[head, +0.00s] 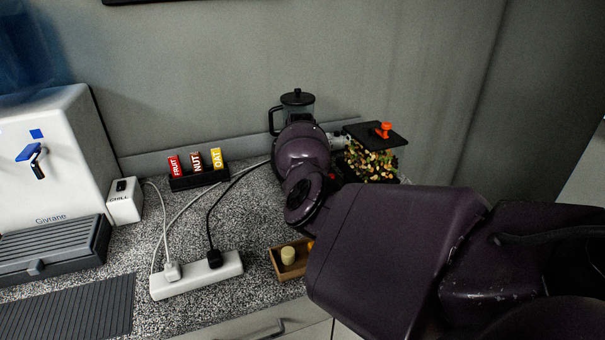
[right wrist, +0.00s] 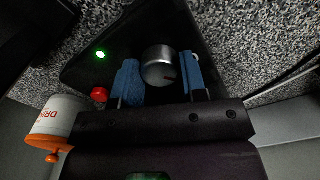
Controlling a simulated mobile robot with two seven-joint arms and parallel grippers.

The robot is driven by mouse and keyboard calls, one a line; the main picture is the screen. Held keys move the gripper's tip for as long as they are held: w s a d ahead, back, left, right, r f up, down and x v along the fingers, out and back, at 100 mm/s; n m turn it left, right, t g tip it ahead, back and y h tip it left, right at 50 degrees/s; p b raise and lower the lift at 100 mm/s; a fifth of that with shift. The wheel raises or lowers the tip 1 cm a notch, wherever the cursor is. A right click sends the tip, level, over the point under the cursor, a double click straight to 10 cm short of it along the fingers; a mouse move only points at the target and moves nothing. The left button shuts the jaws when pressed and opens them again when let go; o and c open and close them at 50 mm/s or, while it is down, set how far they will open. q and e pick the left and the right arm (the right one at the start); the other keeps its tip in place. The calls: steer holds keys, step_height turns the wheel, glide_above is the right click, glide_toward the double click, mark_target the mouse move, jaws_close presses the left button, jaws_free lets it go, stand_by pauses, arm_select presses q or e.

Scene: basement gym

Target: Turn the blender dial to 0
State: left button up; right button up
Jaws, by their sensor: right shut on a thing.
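The blender (head: 306,108) stands against the back wall in the head view. Its dark jar and lid show, but my right arm hides most of its base. In the right wrist view the silver dial (right wrist: 158,60) sits on the black base (right wrist: 122,38), with a short red mark on its face toward the lower right. My right gripper (right wrist: 160,68) has its blue-padded fingers on either side of the dial and is shut on it. The base also carries a lit green light (right wrist: 100,54) and a red button (right wrist: 99,94). My left gripper is not in view.
A clear bin of nuts (head: 370,163) with a black lid stands right of the blender. A bar rack (head: 199,181), white power strip (head: 197,275), cables and wooden tray (head: 276,263) lie to the left. A white-and-orange container (right wrist: 55,118) is near my right gripper.

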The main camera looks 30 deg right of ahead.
steer(key=n, duration=0.1)
steer(key=n+p, duration=0.1)
steer(key=shift+d+r+n+p, duration=0.1)
steer(key=shift+r+n+p, duration=0.1)
steer(key=shift+n+p, duration=0.1)
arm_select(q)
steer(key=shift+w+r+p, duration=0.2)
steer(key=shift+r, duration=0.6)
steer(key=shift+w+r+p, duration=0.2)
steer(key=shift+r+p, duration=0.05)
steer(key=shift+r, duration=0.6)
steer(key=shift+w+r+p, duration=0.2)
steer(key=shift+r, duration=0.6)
arm_select(e)
steer(key=shift+f+n, duration=0.15)
steer(key=shift+n, duration=1.05)
steer(key=o, duration=0.9)
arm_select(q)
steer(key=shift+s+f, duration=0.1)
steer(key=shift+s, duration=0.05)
arm_select(e)
steer(key=shift+o, duration=0.2)
